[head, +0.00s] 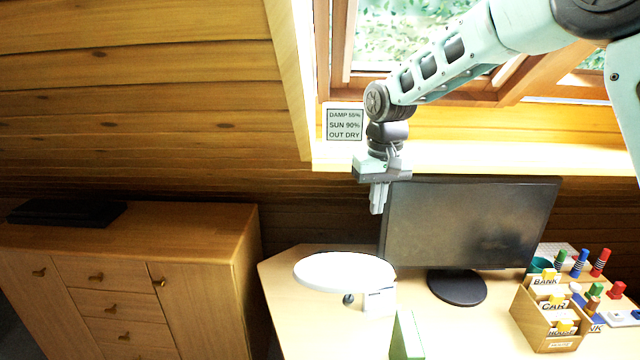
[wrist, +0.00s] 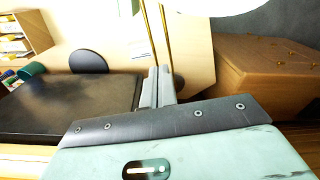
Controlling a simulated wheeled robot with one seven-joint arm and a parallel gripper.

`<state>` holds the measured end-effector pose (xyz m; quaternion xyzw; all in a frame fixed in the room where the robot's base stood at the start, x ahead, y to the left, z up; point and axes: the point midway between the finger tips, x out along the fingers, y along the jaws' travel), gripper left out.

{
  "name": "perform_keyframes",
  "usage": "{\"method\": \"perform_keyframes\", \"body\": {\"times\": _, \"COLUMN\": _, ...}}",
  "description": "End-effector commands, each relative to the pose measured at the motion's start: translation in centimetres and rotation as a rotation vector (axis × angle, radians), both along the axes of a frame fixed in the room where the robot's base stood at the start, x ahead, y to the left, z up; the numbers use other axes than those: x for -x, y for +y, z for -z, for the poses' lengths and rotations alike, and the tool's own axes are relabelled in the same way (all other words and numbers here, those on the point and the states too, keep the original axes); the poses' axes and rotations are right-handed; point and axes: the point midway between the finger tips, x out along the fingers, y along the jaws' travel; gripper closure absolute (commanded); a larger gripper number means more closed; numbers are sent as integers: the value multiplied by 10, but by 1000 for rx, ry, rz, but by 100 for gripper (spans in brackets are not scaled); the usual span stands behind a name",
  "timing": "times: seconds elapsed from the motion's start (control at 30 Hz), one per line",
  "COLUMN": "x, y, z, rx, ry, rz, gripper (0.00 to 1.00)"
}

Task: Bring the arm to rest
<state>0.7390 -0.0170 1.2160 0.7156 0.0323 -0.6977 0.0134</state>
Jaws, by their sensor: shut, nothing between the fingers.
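My gripper (head: 378,198) hangs from my arm in the upper middle of the head view, fingers pointing down. Its fingers are together and empty. It is just left of the upper left corner of the black monitor (head: 470,225) and above the desk. In the wrist view my gripper (wrist: 157,78) shows its two grey fingers side by side, with nothing between them. The monitor (wrist: 70,108) lies to their left there.
A white lamp with a round head (head: 345,271) stands on the desk (head: 290,305) below my gripper. A wooden card box (head: 545,315) and colored pegs (head: 600,262) are at the right. A wooden cabinet (head: 200,240) stands left. A sign (head: 344,122) hangs by the window.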

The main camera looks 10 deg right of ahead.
Motion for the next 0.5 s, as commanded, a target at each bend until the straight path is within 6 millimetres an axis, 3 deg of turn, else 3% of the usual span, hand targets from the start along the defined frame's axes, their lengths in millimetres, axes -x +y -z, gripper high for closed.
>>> {"method": "perform_keyframes", "body": {"times": 0.07, "x": 15, "y": 13, "z": 2, "rx": -5, "ry": 0, "rz": -34, "gripper": 100}}
{"method": "perform_keyframes", "body": {"times": 0.17, "x": 54, "y": 43, "z": 5, "rx": -17, "ry": 2, "rz": -118, "gripper": 100}}
{"method": "perform_keyframes", "body": {"times": 0.33, "x": 163, "y": 90, "z": 22, "rx": -33, "ry": 5, "rz": -317, "gripper": 100}}
{"method": "perform_keyframes", "body": {"times": 0.5, "x": 269, "y": 99, "z": 48, "rx": -33, "ry": 4, "rz": -488, "gripper": 100}}
